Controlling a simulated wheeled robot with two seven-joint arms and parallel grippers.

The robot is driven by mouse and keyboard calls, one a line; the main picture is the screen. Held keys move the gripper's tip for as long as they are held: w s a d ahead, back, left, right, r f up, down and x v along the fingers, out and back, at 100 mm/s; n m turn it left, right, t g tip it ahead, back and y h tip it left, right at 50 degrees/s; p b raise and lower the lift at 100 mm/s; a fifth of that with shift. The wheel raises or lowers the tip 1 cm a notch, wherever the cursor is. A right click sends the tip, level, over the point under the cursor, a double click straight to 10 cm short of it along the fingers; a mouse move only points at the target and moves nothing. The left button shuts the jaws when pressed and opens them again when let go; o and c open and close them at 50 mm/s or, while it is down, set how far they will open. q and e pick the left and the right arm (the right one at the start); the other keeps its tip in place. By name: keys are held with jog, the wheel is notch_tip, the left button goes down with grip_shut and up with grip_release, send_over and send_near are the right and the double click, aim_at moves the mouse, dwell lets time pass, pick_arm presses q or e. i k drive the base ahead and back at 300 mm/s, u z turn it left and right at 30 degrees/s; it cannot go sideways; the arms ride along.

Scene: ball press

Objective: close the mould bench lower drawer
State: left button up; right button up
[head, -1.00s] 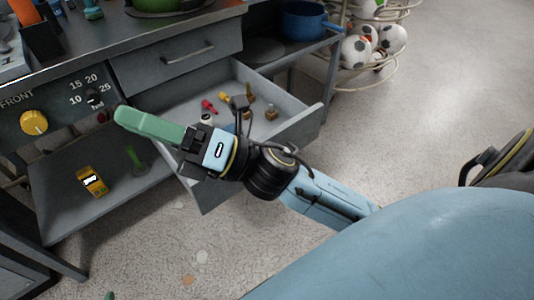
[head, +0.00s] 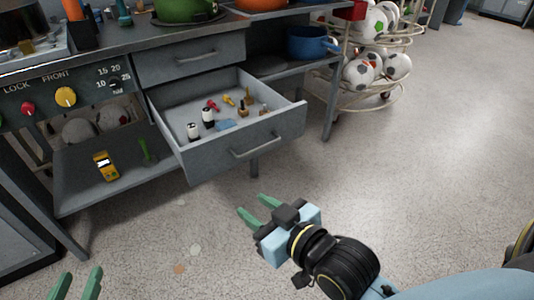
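The mould bench lower drawer (head: 225,147) is pulled well out below a shut upper drawer (head: 192,57). It has a bar handle (head: 257,146) on its front. Several small things lie inside, among them white-and-black bottles (head: 193,132) and a blue item (head: 226,125). My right gripper (head: 251,205) is open and empty, low in front of the drawer and apart from it. My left gripper (head: 80,278) shows only its two green fingers at the bottom left edge; they are apart with nothing between them.
A lower shelf (head: 110,175) left of the drawer holds a yellow meter (head: 105,166) and a green item (head: 148,151). A ball rack (head: 350,85) stands right of the bench (head: 330,110). The speckled floor before the drawer is mostly clear.

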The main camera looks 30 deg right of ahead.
aim_at(174, 106)
jog(key=z, duration=0.8)
jog(key=i, duration=1)
